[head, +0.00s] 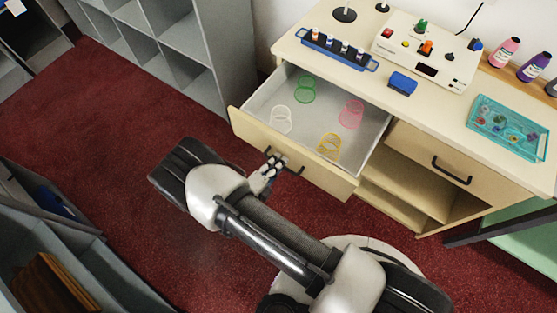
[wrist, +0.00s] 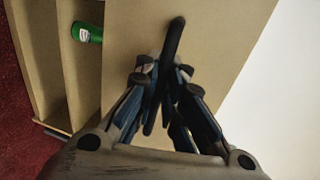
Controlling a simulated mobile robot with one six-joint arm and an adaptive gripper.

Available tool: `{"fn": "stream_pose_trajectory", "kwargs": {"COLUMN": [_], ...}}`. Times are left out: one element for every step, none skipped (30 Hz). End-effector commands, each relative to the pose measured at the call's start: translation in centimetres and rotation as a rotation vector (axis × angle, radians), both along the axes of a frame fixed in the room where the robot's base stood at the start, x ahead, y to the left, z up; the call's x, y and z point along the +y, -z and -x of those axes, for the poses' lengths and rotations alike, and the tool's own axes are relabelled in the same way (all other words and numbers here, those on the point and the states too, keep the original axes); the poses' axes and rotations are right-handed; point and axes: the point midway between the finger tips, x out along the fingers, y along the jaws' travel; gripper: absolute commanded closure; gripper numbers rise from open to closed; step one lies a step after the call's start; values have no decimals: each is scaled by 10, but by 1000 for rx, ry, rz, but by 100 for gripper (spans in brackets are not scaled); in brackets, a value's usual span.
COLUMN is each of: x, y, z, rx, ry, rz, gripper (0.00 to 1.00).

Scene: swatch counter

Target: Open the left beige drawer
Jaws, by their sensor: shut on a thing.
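The left beige drawer (head: 252,133) is pulled well out from the counter in the head view. Its white inside holds several wire-like rings: a white one (head: 281,120), a green one (head: 305,89), a pink one (head: 351,113) and a yellow one (head: 329,144). My gripper (head: 271,167) is at the drawer's front, on its dark handle (head: 293,168). In the wrist view, my gripper's fingers (wrist: 165,95) are closed around the black handle (wrist: 174,38) against the beige drawer front (wrist: 225,45).
A blue rack (head: 338,50), a control box (head: 428,48) and a teal tray (head: 507,127) stand on the counter. Grey shelving (head: 190,45) stands left of the drawer. Red carpet (head: 100,130) lies clear at left.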

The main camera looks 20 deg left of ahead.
Motion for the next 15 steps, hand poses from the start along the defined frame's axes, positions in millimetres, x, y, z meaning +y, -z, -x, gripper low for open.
{"fn": "stream_pose_trajectory", "kwargs": {"x": [0,1,1,1,0,0,0,0,0,0,0,0,0,0,0], "y": [-1,-1,-1,-1,-1,-1,-1,-1,-1,-1,0,0,0,0,0], "z": [0,0,0,0,0,0,0,0,0,0,0,0,0,0,0], "rx": [-2,-2,-2,-2,-2,-1,-1,-1,-1,-1,-1,-1,-1,-1,-1], "ry": [0,0,0,0,0,0,0,0,0,0,0,0,0,0,-1], "rz": [0,0,0,0,0,-1,-1,-1,-1,-1,-1,-1,-1,-1,-1], "gripper": [100,100,89,87,85,82,82,82,82,82,82,82,82,82,82]}}
